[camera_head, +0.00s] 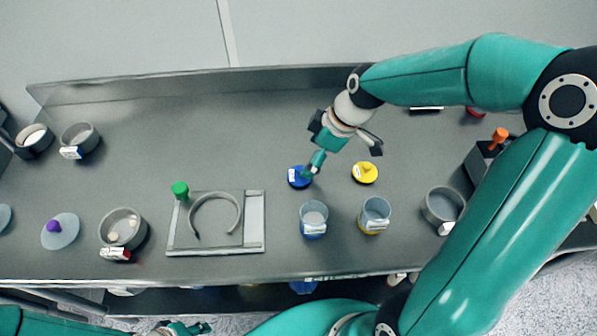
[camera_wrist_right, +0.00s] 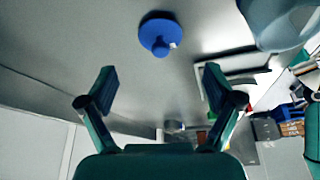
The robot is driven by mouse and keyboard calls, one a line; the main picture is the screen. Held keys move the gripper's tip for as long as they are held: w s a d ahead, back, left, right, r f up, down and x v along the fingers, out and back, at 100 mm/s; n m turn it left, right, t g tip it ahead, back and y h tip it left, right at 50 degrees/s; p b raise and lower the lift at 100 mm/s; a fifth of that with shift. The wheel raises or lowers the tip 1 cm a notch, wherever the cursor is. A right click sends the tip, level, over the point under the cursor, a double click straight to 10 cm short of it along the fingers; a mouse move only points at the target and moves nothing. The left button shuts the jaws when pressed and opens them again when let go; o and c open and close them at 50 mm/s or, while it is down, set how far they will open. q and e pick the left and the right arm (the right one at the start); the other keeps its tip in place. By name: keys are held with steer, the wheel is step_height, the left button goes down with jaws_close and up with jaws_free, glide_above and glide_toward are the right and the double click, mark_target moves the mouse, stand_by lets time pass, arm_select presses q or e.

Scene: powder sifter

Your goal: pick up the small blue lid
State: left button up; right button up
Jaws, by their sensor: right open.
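The small blue lid (camera_head: 299,177) lies on the grey table in the head view, left of the yellow lid. In the right wrist view the blue lid (camera_wrist_right: 158,34), round with a knob, is ahead of the gap between my fingers. My right gripper (camera_head: 343,158) is open and empty in the head view, just above and right of the lid. One finger overlaps the lid's edge there; contact cannot be told. Both spread fingers of the right gripper (camera_wrist_right: 160,78) show in the wrist view. My left gripper (camera_head: 184,328) is partly visible at the bottom edge, its jaws unclear.
A yellow lid (camera_head: 365,173) lies to the right. Two clear cups, one blue-based (camera_head: 314,220) and one yellow-based (camera_head: 375,215), stand in front. A grey stand (camera_head: 253,222) with a ring is left of them. The table behind the lid is clear.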

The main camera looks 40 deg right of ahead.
mark_target(300, 168)
steer(key=shift+x, duration=1.05)
steer(key=shift+p+x, duration=0.85)
steer(key=shift+x, duration=1.75)
steer(key=shift+w+a+r, duration=0.1)
steer(key=shift+a+r, duration=0.05)
steer(key=c, duration=0.9)
